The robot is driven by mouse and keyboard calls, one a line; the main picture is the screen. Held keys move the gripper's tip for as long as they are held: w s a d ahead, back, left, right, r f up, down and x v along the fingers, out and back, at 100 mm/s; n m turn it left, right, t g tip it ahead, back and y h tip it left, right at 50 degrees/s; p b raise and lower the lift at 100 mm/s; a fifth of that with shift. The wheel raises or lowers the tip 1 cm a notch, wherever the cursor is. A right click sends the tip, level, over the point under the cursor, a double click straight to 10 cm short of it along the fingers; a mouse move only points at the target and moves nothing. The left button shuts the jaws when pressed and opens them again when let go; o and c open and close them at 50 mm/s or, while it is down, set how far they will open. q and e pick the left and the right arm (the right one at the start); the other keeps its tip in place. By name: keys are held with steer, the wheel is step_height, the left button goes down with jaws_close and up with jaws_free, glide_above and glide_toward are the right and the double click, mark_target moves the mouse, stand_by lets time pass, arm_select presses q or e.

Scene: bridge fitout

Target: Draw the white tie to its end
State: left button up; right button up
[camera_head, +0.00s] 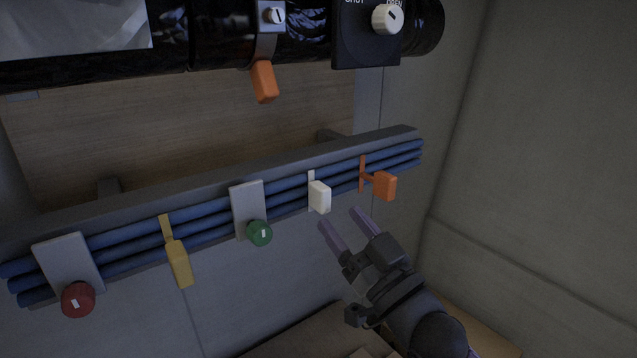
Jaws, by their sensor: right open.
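The white tie (319,196) sits on the bundle of blue cables (285,207), between the green-knobbed clamp and an orange tie. Its white strap goes up across the cables and its block hangs at the front. My right gripper (346,222) is just below and to the right of the white tie, with its two fingers apart and nothing between them. The fingertips look apart from the tie. My left gripper does not show.
An orange tie (382,185) is close to the right gripper. A green knob (259,233), a yellow tie (179,263) and a red knob (78,299) are along the cables to the left. A black pipe (230,35) with an orange tag (264,82) runs above.

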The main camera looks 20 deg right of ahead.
mark_target(327, 203)
steer(key=p+x, duration=0.1)
steer(key=x, duration=0.5)
steer(key=shift+w+f, duration=0.1)
jaws_close()
stand_by(1.1)
